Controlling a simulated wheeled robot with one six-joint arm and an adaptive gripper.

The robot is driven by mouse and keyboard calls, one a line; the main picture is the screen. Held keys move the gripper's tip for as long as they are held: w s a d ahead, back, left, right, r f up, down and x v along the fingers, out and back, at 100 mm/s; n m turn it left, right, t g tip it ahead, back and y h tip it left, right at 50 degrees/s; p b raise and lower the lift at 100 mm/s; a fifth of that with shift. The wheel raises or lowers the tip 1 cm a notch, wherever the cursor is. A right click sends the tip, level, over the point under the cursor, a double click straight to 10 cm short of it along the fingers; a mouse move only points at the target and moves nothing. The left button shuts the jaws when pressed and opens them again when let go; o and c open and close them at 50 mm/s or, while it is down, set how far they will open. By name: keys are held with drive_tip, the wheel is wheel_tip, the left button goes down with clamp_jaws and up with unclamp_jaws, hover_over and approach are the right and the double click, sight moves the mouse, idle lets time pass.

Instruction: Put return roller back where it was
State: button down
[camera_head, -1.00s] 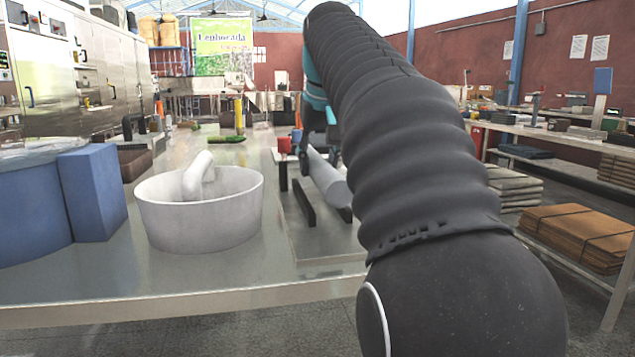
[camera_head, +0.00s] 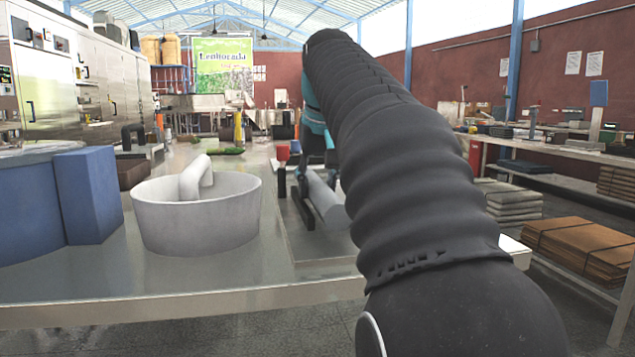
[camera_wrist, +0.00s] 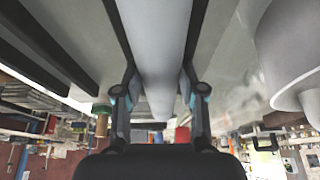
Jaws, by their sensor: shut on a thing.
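The return roller is a long pale grey cylinder (camera_head: 326,200), low over a flat metal plate with dark bars, tilted in the picture with its near end at the lower right. In the wrist view the roller (camera_wrist: 155,40) runs lengthwise between the fingers of my gripper (camera_wrist: 160,88), which is shut on it. In the head view my gripper (camera_head: 316,158) is around the roller's far part, partly hidden by my arm. A dark bar (camera_head: 302,209) lies left of the roller. I cannot tell whether the roller touches its supports.
A white round tub (camera_head: 198,225) with a curved handle stands left of the plate (camera_head: 318,248). A blue machine body (camera_head: 88,195) is at the far left. A red-topped post (camera_head: 282,153) stands close beside the roller's far end. Bare table lies in front.

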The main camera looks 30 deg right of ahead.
drive_tip(key=c, duration=0.7)
unclamp_jaws()
drive_tip(key=shift+r, duration=0.35)
drive_tip(key=p+v, duration=0.5)
drive_tip(key=v, duration=0.7)
drive_tip(key=shift+r, duration=0.25)
